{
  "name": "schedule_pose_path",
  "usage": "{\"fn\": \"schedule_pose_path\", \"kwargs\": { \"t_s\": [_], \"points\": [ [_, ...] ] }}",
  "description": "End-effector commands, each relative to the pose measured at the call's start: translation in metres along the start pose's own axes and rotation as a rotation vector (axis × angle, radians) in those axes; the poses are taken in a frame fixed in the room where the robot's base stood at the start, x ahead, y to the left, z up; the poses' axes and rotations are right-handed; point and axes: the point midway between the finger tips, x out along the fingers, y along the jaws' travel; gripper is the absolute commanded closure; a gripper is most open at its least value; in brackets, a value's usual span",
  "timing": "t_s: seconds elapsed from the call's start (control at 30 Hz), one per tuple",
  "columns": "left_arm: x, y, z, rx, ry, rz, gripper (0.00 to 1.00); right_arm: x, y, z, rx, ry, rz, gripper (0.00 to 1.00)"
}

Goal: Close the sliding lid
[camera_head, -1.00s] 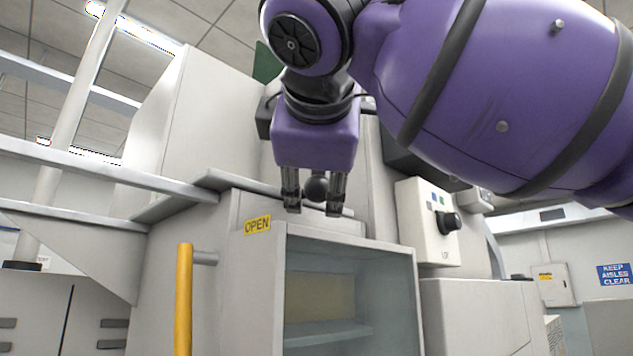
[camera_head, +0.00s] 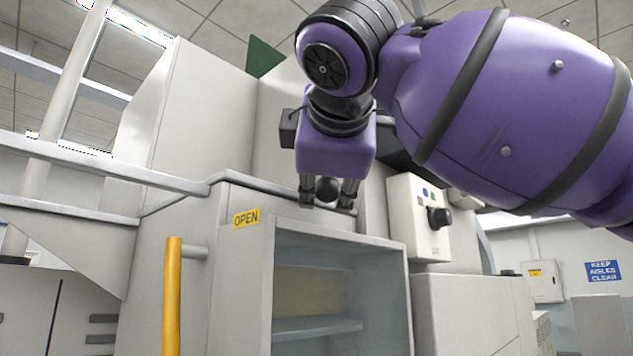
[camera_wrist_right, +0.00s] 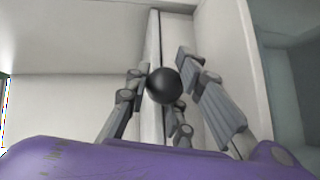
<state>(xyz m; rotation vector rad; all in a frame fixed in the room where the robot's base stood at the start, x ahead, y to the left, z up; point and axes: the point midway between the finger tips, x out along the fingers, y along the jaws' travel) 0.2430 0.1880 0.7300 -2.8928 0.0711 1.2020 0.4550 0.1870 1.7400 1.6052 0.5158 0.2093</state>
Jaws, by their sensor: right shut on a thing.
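My right gripper (camera_head: 327,204) points down above the open-fronted cabinet (camera_head: 240,275), near its top edge. Its fingers are closed around a round black knob (camera_head: 327,188). In the right wrist view the knob (camera_wrist_right: 165,85) sits between the grey fingers, in front of a pale surface with a long narrow seam. I cannot make out the outline of the sliding lid. The cabinet's opening (camera_head: 318,325) shows a shelf inside. A yellow OPEN label (camera_head: 246,218) is left of the opening. My left gripper is not in view.
A yellow vertical handle (camera_head: 172,300) stands out left of the opening. A control box (camera_head: 420,217) with a black dial is to the right of my gripper. A tall pale housing (camera_head: 215,115) rises behind. Metal rails (camera_head: 100,166) run at the left.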

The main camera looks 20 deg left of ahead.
Motion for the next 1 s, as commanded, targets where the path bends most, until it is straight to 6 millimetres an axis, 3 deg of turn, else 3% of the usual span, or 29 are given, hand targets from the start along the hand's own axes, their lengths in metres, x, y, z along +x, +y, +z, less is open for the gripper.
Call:
{"fn": "schedule_pose_path", "kwargs": {
  "t_s": [0.03,0.17,0.2,0.3,0.67,0.77,1.0],
  "points": [
    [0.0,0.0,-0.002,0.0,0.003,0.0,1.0,-0.004,0.009,0.002,0.005,-0.003,0.02,1.0],
    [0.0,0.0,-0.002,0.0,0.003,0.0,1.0,-0.004,0.009,0.002,0.005,-0.004,0.021,1.0],
    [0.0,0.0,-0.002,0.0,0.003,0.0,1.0,-0.004,0.009,0.002,0.005,-0.004,0.021,0.74],
    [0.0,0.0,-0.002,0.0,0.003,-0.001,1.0,-0.004,0.009,0.002,0.004,-0.004,0.02,0.62],
    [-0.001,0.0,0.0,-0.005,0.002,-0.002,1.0,-0.005,0.005,0.001,0.002,-0.004,0.011,0.62],
    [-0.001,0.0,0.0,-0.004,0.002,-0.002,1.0,-0.016,0.004,0.001,0.0,-0.003,0.011,0.62],
    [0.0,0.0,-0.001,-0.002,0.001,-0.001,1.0,-0.067,0.005,0.001,0.001,-0.003,0.016,0.62]
  ]
}}
